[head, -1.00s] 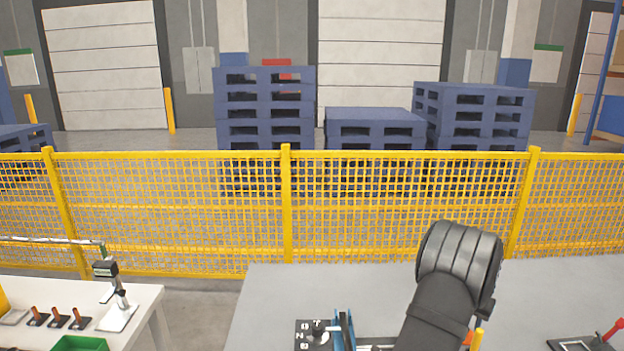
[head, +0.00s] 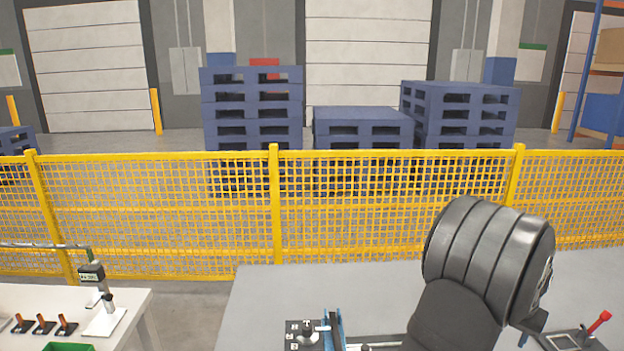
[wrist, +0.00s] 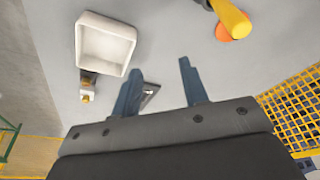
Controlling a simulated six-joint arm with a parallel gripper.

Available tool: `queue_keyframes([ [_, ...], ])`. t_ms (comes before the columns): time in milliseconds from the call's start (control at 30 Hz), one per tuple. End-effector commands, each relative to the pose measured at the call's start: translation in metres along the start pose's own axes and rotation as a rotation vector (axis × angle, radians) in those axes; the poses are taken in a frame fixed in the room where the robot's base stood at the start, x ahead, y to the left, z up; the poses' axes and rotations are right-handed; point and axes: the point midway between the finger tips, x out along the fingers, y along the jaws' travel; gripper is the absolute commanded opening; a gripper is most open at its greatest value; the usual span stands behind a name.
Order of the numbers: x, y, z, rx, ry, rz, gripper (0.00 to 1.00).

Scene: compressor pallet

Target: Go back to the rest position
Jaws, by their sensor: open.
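My gripper (wrist: 160,88) shows in the wrist view with its two blue-grey fingers spread apart and nothing between them. It is above the grey table (wrist: 160,40).
In the wrist view a white open tray (wrist: 105,45) lies left of the fingers, and a yellow handle (wrist: 232,18) is at upper right. The head view shows a red-handled lever (head: 598,322) right of the arm, a black control block (head: 305,333), a white side table (head: 130,300) and a yellow mesh fence (head: 390,200).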

Motion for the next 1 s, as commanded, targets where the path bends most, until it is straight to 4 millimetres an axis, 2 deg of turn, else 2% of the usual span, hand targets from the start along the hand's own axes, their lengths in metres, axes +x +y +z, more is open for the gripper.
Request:
queue_keyframes([
  [100,-0.009,0.018,0.016,0.035,0.001,0.01,0.4],
  [500,-0.036,0.066,0.073,0.147,0.002,0.042,0.4],
  [1000,-0.063,0.11,0.159,0.291,0.002,0.081,0.4],
])
